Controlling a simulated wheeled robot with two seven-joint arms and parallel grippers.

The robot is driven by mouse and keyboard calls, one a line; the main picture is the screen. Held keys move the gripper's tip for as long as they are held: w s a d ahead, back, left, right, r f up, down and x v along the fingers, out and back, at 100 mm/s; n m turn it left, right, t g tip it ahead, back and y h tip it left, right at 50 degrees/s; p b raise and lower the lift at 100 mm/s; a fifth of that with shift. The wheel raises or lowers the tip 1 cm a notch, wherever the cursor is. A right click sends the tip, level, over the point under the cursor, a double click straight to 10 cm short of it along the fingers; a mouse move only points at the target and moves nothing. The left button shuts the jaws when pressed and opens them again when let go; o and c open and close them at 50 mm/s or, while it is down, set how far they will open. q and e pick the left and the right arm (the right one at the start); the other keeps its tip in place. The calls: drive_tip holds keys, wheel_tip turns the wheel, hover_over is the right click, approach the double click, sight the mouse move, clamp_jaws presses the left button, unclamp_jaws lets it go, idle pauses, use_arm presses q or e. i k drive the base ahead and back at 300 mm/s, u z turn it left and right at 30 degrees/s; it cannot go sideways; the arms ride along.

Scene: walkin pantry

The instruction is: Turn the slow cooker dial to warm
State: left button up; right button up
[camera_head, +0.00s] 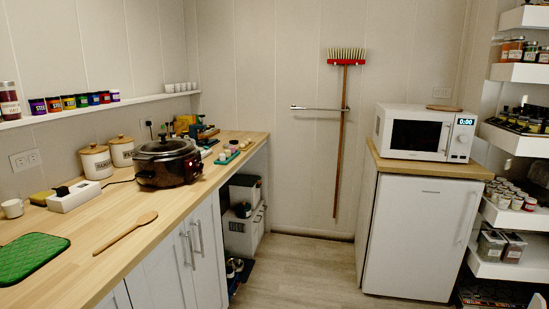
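The slow cooker (160,168) is a dark, glossy pot with a lid, standing on the wooden counter (150,210) at the left, towards its back half. A small reddish light or dial area (193,166) shows on its right-hand front side. It is too small to read which setting it is on. The lid (163,147) is on the cooker. Neither of my grippers is in view, and nothing is touching the cooker.
A green mat (30,257) and a wooden spoon (126,233) lie on the counter in front of the cooker. The floor (300,268) between counter and fridge (418,235) is clear.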

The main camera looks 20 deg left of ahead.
sight(198, 166)
drive_tip(key=u, duration=0.3)
drive_tip(key=i, duration=1.45)
drive_tip(key=u, duration=1)
